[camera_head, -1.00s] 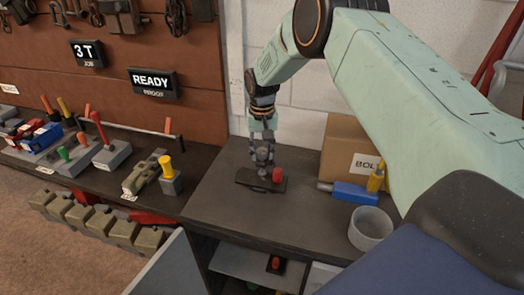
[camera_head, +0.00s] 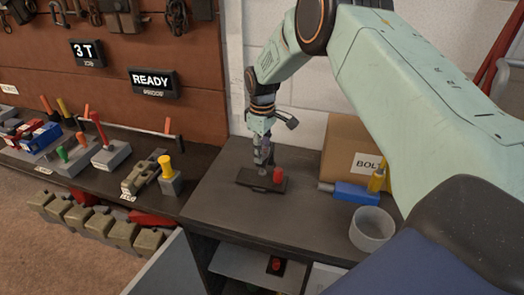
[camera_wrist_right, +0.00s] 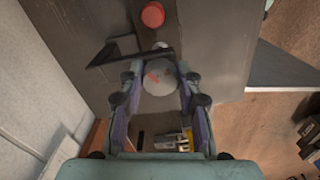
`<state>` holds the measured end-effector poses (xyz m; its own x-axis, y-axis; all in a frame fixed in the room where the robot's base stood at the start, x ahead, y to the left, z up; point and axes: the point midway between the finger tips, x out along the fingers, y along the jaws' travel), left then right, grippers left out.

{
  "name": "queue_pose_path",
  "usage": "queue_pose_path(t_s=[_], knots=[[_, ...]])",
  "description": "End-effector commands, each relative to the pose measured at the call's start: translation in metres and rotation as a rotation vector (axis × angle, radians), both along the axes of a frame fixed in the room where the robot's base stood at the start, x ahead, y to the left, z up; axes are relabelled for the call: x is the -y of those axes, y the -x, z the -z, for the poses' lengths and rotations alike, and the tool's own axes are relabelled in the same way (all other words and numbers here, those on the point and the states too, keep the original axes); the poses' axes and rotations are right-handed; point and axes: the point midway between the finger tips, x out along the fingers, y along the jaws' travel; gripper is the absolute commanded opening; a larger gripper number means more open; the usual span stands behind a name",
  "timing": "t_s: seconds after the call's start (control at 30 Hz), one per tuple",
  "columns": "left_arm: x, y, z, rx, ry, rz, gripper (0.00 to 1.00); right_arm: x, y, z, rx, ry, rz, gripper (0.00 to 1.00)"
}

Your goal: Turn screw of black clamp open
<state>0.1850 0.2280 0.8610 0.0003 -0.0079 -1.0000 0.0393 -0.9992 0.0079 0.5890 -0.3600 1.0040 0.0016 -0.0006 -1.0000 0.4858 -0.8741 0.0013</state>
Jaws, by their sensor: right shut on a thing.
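The black clamp (camera_head: 262,183) lies on the dark bench top at the middle of the head view. In the right wrist view its black frame (camera_wrist_right: 103,54) shows just beyond the fingers. My right gripper (camera_head: 264,159) points straight down over the clamp. Its fingers are shut on the round grey screw head (camera_wrist_right: 159,77), which has a red mark on its top. The fingers hide the screw's sides, and its shaft is hidden below the head. My left gripper is in neither view.
A red knob (camera_head: 278,174) stands close beside the clamp. A cardboard box (camera_head: 345,147), a blue tool (camera_head: 355,193) and a grey round cup (camera_head: 371,228) are to the right. The lower bench on the left holds several tools. Bare bench top lies in front of the clamp.

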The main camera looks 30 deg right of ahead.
Motion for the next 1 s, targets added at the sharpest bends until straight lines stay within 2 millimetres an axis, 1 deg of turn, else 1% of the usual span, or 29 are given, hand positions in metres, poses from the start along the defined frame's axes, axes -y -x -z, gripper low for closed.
queue_pose_path(t_s=[0.03,0.6,0.8,1.0], knots=[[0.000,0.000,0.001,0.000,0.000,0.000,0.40,0.000,0.004,0.004,-0.012,-0.001,-0.044,0.03],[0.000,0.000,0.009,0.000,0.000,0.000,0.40,0.000,0.004,0.004,-0.014,-0.004,-0.583,0.03],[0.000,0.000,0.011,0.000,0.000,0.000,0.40,0.000,0.004,0.004,-0.013,-0.005,-0.749,0.03],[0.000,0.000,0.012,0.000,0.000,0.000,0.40,0.000,0.004,0.004,-0.012,-0.005,-0.876,0.03]])
